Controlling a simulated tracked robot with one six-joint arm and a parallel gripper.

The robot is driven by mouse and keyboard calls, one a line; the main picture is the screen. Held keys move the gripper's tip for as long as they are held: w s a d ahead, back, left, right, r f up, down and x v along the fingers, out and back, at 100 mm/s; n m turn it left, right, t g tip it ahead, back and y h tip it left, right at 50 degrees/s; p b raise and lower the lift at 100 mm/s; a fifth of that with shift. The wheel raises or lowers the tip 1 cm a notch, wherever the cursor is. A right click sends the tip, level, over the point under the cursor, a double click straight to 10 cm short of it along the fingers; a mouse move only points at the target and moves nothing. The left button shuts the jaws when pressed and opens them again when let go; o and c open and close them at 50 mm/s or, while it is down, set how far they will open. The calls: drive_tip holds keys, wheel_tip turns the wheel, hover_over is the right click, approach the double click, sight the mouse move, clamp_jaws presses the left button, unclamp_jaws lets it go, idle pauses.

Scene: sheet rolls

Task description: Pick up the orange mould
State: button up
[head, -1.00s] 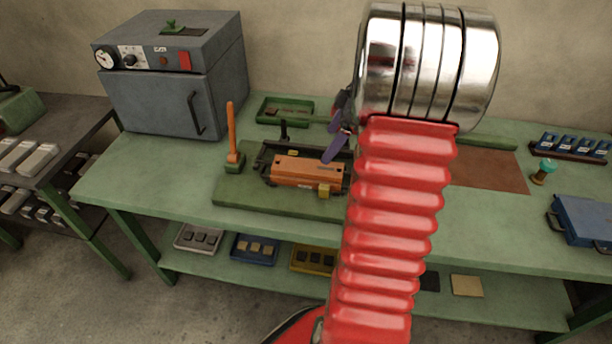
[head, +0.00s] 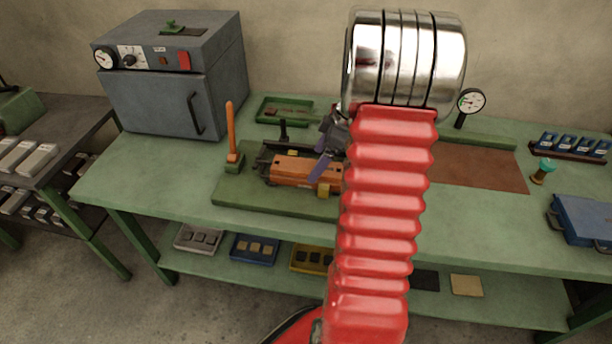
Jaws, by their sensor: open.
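The orange mould (head: 295,171) is a long block lying in a dark holder on a green base plate (head: 240,194) on the bench. Whether a finger touches the mould cannot be told. My red arm hides what lies to the right of the holder.
An upright orange lever (head: 231,135) stands at the plate's left, with a grey oven (head: 172,80) behind it. A green tray (head: 284,109) lies at the back. A dial gauge (head: 470,101) and a brown sheet (head: 475,170) are right of my arm.

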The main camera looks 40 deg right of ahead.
sight(311, 166)
drive_tip(key=shift+w+x, duration=0.1)
drive_tip(key=shift+x, duration=1.2)
drive_tip(key=shift+w+x, duration=0.15)
drive_tip(key=shift+x, duration=1.2)
drive_tip(key=shift+r, duration=0.1)
drive_tip(key=shift+c, duration=0.2)
drive_tip(key=c, duration=2.1)
drive_tip(key=shift+r, duration=0.15)
